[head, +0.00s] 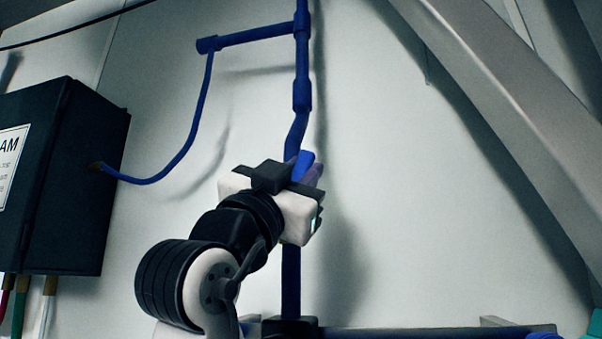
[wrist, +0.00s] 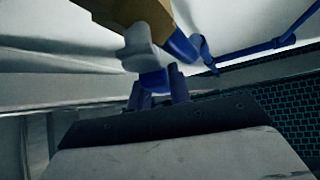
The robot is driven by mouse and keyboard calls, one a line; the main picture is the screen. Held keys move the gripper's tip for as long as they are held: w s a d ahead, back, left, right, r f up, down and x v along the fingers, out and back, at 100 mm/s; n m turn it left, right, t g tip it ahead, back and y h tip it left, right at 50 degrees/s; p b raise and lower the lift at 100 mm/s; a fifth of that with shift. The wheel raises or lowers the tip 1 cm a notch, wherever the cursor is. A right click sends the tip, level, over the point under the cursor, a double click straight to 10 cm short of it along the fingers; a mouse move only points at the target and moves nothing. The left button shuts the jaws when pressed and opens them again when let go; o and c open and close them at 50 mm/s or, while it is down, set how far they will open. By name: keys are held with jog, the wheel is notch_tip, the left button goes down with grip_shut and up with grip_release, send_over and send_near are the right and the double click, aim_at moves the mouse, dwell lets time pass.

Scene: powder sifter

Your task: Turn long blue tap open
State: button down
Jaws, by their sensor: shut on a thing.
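The long blue tap's handle shows as a bright blue piece (head: 303,163) at the fingertips in the head view, on the vertical blue pipe. My gripper (head: 308,172) reaches it from the lower left and is shut on it. The gripper's body hides most of the tap and part of the pipe. In the wrist view the blue handle (wrist: 155,80) sits between the two fingers of my gripper (wrist: 160,88). A grey piece and a brass-coloured body (wrist: 125,14) are above it. I cannot tell how far the handle is turned.
The blue pipe (head: 302,65) runs up the pale wall, with a side branch (head: 255,36) and a thin blue hose to a black box (head: 75,180) at left. A grey diagonal beam (head: 500,90) crosses the right side. Bare wall lies between pipe and beam.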

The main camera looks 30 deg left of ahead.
jog(key=c, duration=1.3)
grip_release()
jog(key=shift+h, duration=0.3)
